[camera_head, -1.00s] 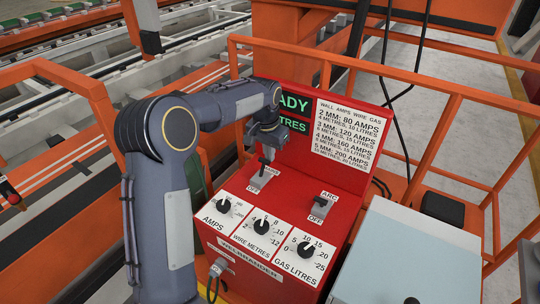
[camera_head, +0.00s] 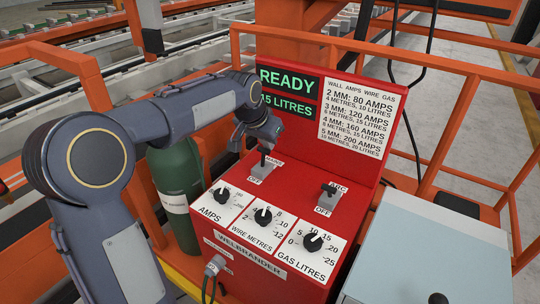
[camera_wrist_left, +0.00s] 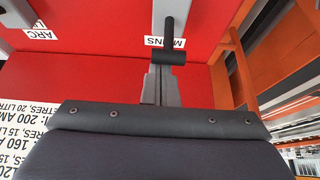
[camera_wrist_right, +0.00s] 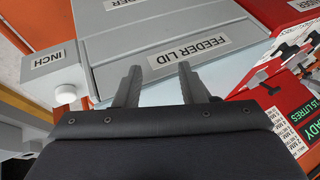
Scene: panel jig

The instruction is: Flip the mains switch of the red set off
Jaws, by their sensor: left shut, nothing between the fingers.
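The red set (camera_head: 345,175) stands in the middle of the head view. Its mains switch (camera_head: 264,156) is a dark lever on the top left of its panel, leaning to the MAINS end, away from the OFF label. My left gripper (camera_head: 262,138) is shut and empty just behind and above this lever. The left wrist view shows the lever's dark bar (camera_wrist_left: 165,57) just beyond the shut fingers (camera_wrist_left: 162,82); I cannot tell whether they touch. My right gripper (camera_wrist_right: 160,70) is open and empty near a grey box marked FEEDER LID (camera_wrist_right: 205,45).
The display (camera_head: 288,90) reads READY, 15 LITRES. An ARC switch (camera_head: 328,189) sits right of the mains switch, with three dials (camera_head: 263,216) in front. A green cylinder (camera_head: 176,185) stands left of the set, the pale feeder box (camera_head: 420,255) at its right. Orange rails surround it.

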